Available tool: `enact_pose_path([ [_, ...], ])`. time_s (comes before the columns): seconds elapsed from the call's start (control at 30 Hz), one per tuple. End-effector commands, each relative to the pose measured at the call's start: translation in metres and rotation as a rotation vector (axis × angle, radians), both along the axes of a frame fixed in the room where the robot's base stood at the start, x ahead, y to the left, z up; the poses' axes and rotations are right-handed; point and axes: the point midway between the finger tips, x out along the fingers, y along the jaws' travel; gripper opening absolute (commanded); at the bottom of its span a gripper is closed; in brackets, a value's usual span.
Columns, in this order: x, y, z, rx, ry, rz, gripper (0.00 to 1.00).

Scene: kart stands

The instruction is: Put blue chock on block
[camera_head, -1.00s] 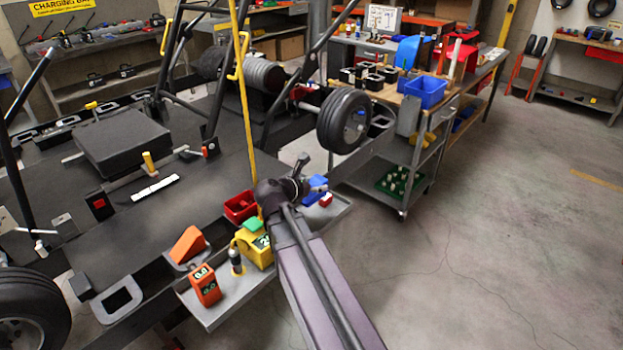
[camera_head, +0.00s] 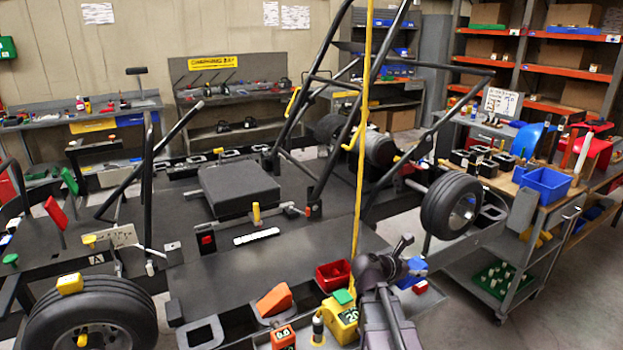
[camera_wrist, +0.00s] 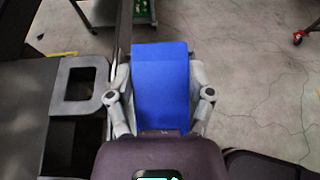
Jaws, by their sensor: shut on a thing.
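The blue chock (camera_wrist: 160,88) fills the middle of the wrist view, between the two grey fingers of my gripper (camera_wrist: 160,72). My gripper is shut on it. In the head view my gripper (camera_head: 398,252) is beyond the yellow pole, and the blue chock (camera_head: 416,265) shows partly behind it, above the right end of the grey side tray. A grey block with a square recess (camera_wrist: 66,108) lies left of the held chock in the wrist view, apart from it. I cannot tell for certain whether this is the task's block.
An orange wedge (camera_head: 274,300), a red bin (camera_head: 333,275) and a yellow box (camera_head: 341,322) stand near my arm. The kart's wheel (camera_head: 451,206) and a workbench cart with a blue bin (camera_head: 543,184) are at right. The yellow pole (camera_head: 361,150) rises close to my gripper.

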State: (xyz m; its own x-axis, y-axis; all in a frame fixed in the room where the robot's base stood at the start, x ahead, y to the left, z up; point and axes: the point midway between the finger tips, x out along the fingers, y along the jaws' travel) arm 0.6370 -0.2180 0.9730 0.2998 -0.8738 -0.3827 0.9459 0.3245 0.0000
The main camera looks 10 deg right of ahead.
Motion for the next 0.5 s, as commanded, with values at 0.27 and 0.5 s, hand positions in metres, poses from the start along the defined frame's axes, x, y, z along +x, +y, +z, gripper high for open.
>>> enact_pose_path([
  [0.27,0.0,0.0,0.035,0.0,0.0,0.0,0.15],
  [0.5,0.0,0.0,0.054,0.0,0.0,0.0,0.15],
])
